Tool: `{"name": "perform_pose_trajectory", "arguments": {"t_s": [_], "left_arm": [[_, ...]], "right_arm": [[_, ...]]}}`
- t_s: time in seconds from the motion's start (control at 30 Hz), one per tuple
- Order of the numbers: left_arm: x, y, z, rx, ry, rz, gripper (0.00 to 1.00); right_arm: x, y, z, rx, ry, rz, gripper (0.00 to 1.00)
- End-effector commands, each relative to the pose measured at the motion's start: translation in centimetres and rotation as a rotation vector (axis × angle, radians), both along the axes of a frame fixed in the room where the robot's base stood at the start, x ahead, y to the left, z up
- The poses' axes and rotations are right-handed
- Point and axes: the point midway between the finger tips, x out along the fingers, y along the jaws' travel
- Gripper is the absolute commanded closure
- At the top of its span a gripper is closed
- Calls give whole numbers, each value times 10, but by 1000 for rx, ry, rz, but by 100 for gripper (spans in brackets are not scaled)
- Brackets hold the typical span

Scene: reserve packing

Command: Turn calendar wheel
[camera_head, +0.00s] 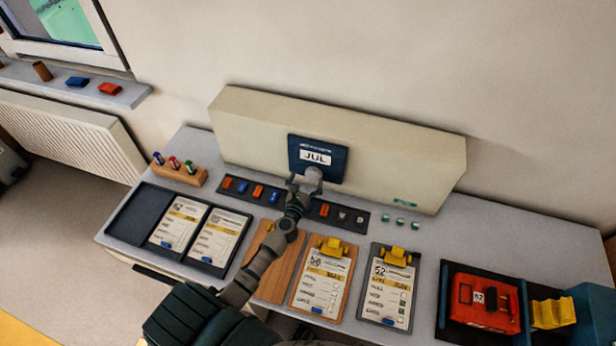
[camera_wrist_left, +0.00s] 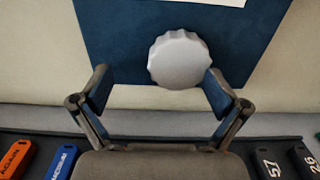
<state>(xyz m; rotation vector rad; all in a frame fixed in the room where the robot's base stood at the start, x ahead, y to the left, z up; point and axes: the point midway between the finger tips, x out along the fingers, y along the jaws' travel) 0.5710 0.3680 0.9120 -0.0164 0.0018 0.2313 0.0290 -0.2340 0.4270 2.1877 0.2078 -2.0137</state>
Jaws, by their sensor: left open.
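The calendar wheel is a pale grey scalloped knob (camera_head: 314,174) on the lower part of a dark blue calendar panel (camera_head: 295,150). The panel's white window reads JUL. In the left wrist view the knob (camera_wrist_left: 180,59) lies just beyond the fingertips, right of the middle and nearer the right finger. The blue panel (camera_wrist_left: 115,35) is behind it. My left gripper (camera_head: 305,183) is open at the knob, with nothing held; in the left wrist view its fingers (camera_wrist_left: 160,88) stand wide apart. I cannot tell if a finger touches the knob. My right gripper is not in view.
A dark strip of coloured tags (camera_head: 325,216) lies below the panel. Clipboards (camera_head: 325,280), a dark document tray (camera_head: 150,210) and a wooden stamp holder (camera_head: 180,175) cover much of the desk (camera_head: 470,225). A red case (camera_head: 485,303) sits at the right. The beige upright board (camera_head: 400,160) backs the panel.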

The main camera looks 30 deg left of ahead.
Motion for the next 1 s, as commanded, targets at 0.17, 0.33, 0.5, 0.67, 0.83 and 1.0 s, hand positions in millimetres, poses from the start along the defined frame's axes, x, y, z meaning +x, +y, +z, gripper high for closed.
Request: {"name": "perform_pose_trajectory", "arguments": {"t_s": [0.17,0.33,0.5,0.67,0.83,1.0], "left_arm": [[12,-3,3,9,-1,8,10],[12,-3,3,8,-1,7,10],[12,3,1,1,-1,5,28],[12,6,0,-2,0,3,68],[12,4,0,2,1,8,71],[11,5,0,6,3,13,71]], "right_arm": [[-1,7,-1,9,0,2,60],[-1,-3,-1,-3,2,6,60],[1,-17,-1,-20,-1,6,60],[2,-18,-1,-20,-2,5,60],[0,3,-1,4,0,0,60],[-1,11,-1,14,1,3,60]]}}
